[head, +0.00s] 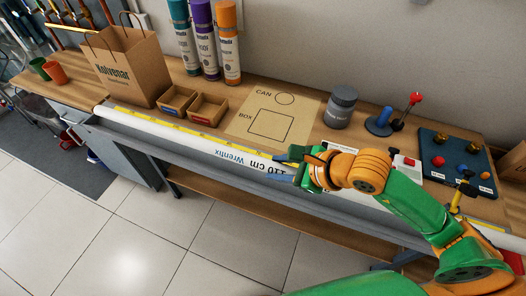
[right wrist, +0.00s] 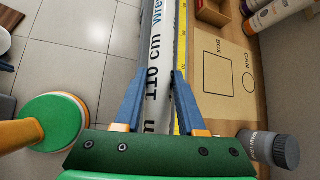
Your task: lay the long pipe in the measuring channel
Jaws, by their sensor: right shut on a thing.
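The long white pipe (head: 190,143), marked Wrenfix 110 cm, runs along the bench's front edge in the head view. It also passes between the fingers in the right wrist view (right wrist: 154,62). The grey measuring channel with its yellow scale (head: 160,121) runs parallel to it; the scale shows right beside the pipe in the wrist view (right wrist: 184,108). The pipe is lined up with the channel, but I cannot tell whether it rests on the bottom. My right gripper (head: 284,166) is shut on the pipe, around its printed part. My left gripper is not in view.
Behind the channel are small wooden bins (head: 207,111), a BOX and CAN mat (head: 245,130), a grey jar (head: 341,106), a joystick (head: 385,120) and a blue knob board (head: 455,160). A paper bag (head: 128,68) stands left. Open tiled floor lies in front.

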